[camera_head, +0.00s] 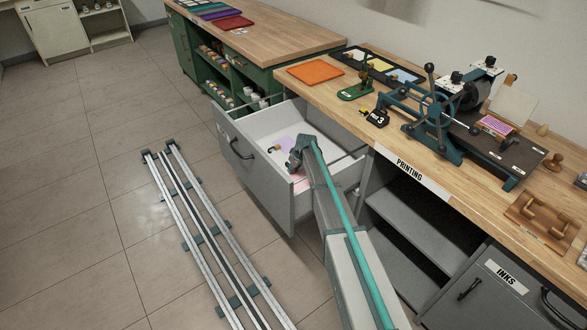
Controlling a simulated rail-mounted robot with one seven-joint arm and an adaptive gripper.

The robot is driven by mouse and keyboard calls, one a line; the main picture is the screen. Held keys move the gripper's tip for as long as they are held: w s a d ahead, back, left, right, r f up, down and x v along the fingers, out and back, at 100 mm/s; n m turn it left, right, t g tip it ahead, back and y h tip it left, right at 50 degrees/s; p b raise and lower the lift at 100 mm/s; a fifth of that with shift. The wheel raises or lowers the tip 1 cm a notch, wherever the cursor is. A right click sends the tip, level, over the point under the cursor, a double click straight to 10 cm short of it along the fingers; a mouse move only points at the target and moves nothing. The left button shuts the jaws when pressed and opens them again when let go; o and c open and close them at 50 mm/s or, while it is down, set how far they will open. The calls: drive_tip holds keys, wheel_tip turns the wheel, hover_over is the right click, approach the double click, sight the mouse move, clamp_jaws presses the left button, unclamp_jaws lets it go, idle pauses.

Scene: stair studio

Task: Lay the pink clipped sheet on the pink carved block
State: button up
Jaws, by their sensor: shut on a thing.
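The grey drawer (243,178) under the worktop is pulled open. My gripper (294,164) is low over the drawer and seems shut on the pink clipped sheet (300,185). Only a pale pink patch of that sheet shows beside and below my gripper. Its clip and the finger contact are hidden by my arm. A lilac sheet (287,143) with a dark clip lies in the drawer behind my gripper. A pink block with a striped, carved-looking face (496,125) sits on the dark press bed at the right, far from my gripper.
The blue-green press with its wheel (428,112) stands on the worktop near the block. A black tag marked 3 (376,118), a green tool (356,91) and an orange mat (316,73) lie to its left. The drawer walls surround my gripper. Floor rails (208,240) run at left.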

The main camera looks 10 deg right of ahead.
drive_tip(key=shift+f, duration=0.2)
drive_tip(key=o, duration=0.8)
drive_tip(key=shift+c, duration=0.2)
drive_tip(key=shift+r, duration=0.1)
drive_tip(key=shift+r, duration=0.1)
drive_tip(key=b+v, duration=0.1)
drive_tip(key=v, duration=1.1)
drive_tip(key=shift+w+r, duration=0.1)
